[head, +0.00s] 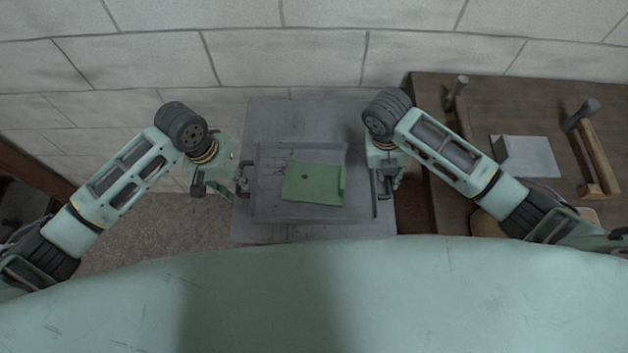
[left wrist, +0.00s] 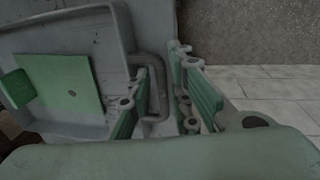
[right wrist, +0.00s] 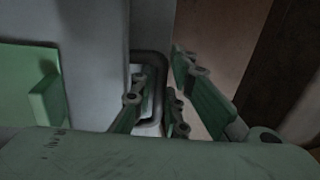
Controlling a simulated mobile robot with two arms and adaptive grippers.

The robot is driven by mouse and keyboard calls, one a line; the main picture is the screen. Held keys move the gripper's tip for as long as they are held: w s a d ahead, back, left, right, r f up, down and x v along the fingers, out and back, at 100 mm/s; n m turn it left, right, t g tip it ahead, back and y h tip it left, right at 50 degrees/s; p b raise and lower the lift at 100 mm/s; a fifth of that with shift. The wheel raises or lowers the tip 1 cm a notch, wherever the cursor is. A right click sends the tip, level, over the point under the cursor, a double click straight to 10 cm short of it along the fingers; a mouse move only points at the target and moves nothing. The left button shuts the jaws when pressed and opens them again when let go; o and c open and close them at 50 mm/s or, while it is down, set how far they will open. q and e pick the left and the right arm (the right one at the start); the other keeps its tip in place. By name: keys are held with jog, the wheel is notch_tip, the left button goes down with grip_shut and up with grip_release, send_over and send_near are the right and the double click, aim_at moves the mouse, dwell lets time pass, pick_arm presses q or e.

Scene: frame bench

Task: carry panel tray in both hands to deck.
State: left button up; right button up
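The grey panel tray (head: 265,208) holds a flat green panel (head: 311,184) with a small dark hole and a raised strip on its right edge. The tray has a loop handle at each side. My left gripper (head: 243,184) is at the left handle; in the left wrist view its fingers stand apart with the handle (left wrist: 163,95) between them. My right gripper (head: 385,184) is at the right handle; in the right wrist view its fingers are also apart around the handle (right wrist: 160,88). Firm contact is not visible. I cannot tell which surface is the deck.
A grey flat surface (head: 275,118) lies under the tray. A block wall runs behind. Bare floor (head: 170,225) shows at the left.

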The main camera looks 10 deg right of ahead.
pick_arm(q)
jog(key=shift+f, duration=0.35)
jog(key=shift+c, duration=0.4)
grip_shut()
jog(key=shift+d+r, duration=0.1)
